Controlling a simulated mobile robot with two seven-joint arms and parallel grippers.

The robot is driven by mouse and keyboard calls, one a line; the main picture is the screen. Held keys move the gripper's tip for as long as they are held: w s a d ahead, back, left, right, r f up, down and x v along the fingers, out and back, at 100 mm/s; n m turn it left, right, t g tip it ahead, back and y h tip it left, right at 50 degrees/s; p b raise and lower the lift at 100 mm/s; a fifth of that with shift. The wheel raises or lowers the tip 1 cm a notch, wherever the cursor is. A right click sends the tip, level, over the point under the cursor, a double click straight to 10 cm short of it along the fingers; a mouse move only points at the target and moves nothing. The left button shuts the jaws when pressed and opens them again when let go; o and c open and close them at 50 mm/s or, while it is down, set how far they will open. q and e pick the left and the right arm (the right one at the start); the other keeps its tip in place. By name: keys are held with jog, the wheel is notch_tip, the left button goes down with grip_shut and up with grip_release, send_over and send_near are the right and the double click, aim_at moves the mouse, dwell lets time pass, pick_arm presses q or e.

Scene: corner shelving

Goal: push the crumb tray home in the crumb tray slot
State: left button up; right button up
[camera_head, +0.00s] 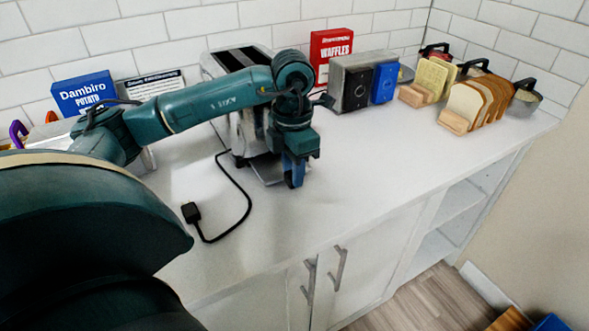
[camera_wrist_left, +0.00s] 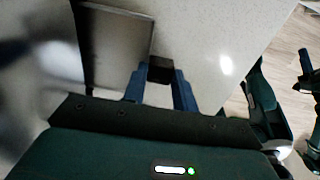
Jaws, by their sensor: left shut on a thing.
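The crumb tray (camera_head: 266,171) is a thin grey metal plate sticking out low from the front of the chrome toaster (camera_head: 215,66). It also shows in the left wrist view (camera_wrist_left: 118,50), with a small dark block at its edge, seemingly its handle (camera_wrist_left: 160,70). My left gripper (camera_head: 294,178) points down at the tray's outer end, close to the counter. In the left wrist view its blue fingers (camera_wrist_left: 159,92) are shut on the dark handle. The slot is hidden behind my arm and the tray.
A black plug and cord (camera_head: 192,212) lie on the counter (camera_head: 330,195) left of the toaster. The counter's front middle is clear.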

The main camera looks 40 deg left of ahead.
pick_arm(q)
jog(key=shift+w+a+b, duration=0.1)
jog(key=shift+w+a, duration=0.15)
jog(key=shift+a, duration=0.4)
jog(key=shift+w+a+b, duration=0.15)
jog(key=shift+w+a, duration=0.15)
jog(key=shift+a, duration=0.4)
jog(key=shift+w+a+b, duration=0.1)
jog(key=shift+w+a, duration=0.15)
jog(key=shift+a, duration=0.4)
pick_arm(e)
jog(key=shift+s+f+g, duration=0.15)
jog(key=shift+s+f, duration=0.1)
jog(key=shift+f, duration=0.25)
jog(key=shift+s+f+g, duration=0.15)
jog(key=shift+s+f, duration=0.05)
jog(key=shift+f, duration=0.25)
pick_arm(q)
jog(key=o, duration=1)
jog(key=shift+o, duration=0.2)
notch_tip(320, 180, up, 13)
jog(key=p, duration=0.2)
jog(key=shift+r+p, duration=0.15)
jog(key=shift+p, duration=0.15)
pick_arm(e)
jog(key=r, duration=0.5)
jog(key=shift+w+a, duration=0.35)
jog(key=shift+a, duration=0.05)
